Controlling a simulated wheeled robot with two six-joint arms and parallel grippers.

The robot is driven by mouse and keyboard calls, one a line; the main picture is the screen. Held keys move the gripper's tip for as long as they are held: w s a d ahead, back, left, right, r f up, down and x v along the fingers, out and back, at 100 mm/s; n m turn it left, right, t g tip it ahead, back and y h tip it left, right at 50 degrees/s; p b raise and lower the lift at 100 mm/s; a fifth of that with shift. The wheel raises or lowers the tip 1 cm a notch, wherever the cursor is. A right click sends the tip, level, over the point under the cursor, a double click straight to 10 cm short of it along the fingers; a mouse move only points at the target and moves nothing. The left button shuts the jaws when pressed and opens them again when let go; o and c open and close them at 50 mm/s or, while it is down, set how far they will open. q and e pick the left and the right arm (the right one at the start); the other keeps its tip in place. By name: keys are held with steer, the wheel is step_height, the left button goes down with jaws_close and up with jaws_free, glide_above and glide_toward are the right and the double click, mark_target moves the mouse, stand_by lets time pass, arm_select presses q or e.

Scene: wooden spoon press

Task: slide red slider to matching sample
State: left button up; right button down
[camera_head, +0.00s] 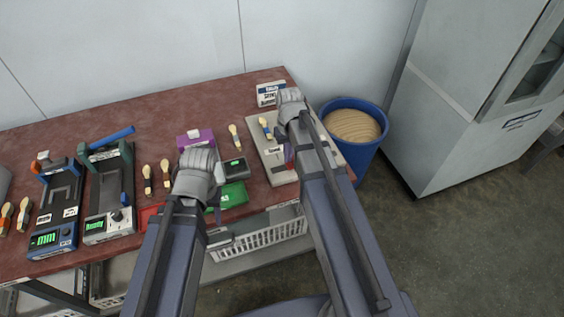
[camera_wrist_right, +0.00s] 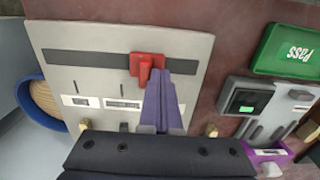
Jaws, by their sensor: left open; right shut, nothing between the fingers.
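The red slider (camera_wrist_right: 147,66) sits right of centre in the dark slot (camera_wrist_right: 80,57) of a grey board (camera_wrist_right: 55,80) in the right wrist view. Sample labels (camera_wrist_right: 122,104) lie on the board on the gripper's side of the slot. My right gripper (camera_wrist_right: 160,68) is shut and empty, its fingertips close beside the slider's right side; contact is unclear. In the head view the board (camera_head: 267,148) is partly covered by my right arm. My left gripper (camera_head: 214,194) is open and empty over the table, near a green box (camera_head: 233,195); its fingertips are partly hidden.
A grey device (camera_head: 235,168) and a purple box (camera_head: 195,138) stand left of the board. A blue bin (camera_head: 358,155) stands at the table's right end.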

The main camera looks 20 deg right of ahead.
steer(key=shift+w+d, duration=0.2)
steer(key=shift+d, duration=5.8)
steer(key=shift+a, duration=0.65)
steer(key=shift+r, duration=0.1)
step_height(320, 180, up, 7)
steer(key=p, duration=0.7)
